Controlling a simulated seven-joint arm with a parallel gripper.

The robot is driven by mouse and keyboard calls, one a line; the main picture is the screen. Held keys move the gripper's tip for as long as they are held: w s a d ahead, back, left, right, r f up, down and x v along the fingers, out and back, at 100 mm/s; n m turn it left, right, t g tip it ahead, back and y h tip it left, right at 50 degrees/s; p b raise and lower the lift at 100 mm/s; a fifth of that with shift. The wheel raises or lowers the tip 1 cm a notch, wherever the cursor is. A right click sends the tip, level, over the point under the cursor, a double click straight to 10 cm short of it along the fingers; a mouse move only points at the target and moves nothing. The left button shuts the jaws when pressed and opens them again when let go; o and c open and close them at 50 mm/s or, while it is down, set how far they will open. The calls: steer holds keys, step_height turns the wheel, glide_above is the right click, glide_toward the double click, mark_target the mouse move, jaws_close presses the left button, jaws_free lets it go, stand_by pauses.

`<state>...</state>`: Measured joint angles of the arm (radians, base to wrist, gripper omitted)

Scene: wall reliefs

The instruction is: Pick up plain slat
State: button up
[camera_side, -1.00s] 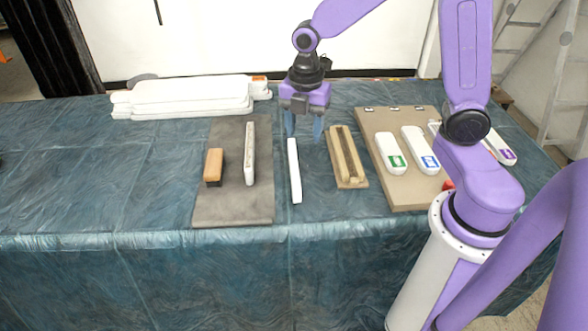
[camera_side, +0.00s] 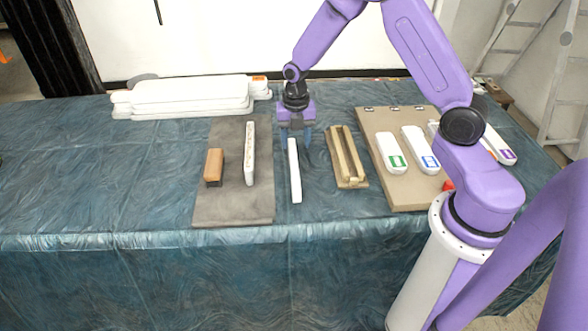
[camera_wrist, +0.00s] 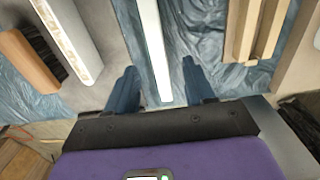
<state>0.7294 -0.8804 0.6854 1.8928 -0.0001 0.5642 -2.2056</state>
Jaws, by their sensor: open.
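The plain slat (camera_side: 295,172) is a narrow white bar lying on the blue cloth, between the grey mat and the wooden grooved block. My gripper (camera_side: 296,137) is open above its far end. In the wrist view the plain slat (camera_wrist: 152,45) runs up the middle, and its near end lies between the two blue fingers of my gripper (camera_wrist: 160,88), with a gap on each side. I cannot tell how high the fingertips are above the cloth.
A grey mat (camera_side: 225,207) at left holds a wooden-backed brush (camera_side: 213,166) and a patterned slat (camera_side: 250,153). A wooden grooved block (camera_side: 347,158) lies at right. Beyond it a tan board (camera_side: 378,180) carries several labelled white pieces. White panels (camera_side: 190,95) are stacked at back left.

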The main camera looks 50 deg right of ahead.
mark_target(294, 162)
step_height(294, 162, down, 4)
steer(key=shift+f, duration=0.2)
steer(key=shift+a+f, duration=0.2)
steer(key=shift+f, duration=1.15)
steer(key=shift+a+f, duration=0.15)
steer(key=shift+f, duration=1.2)
jaws_close()
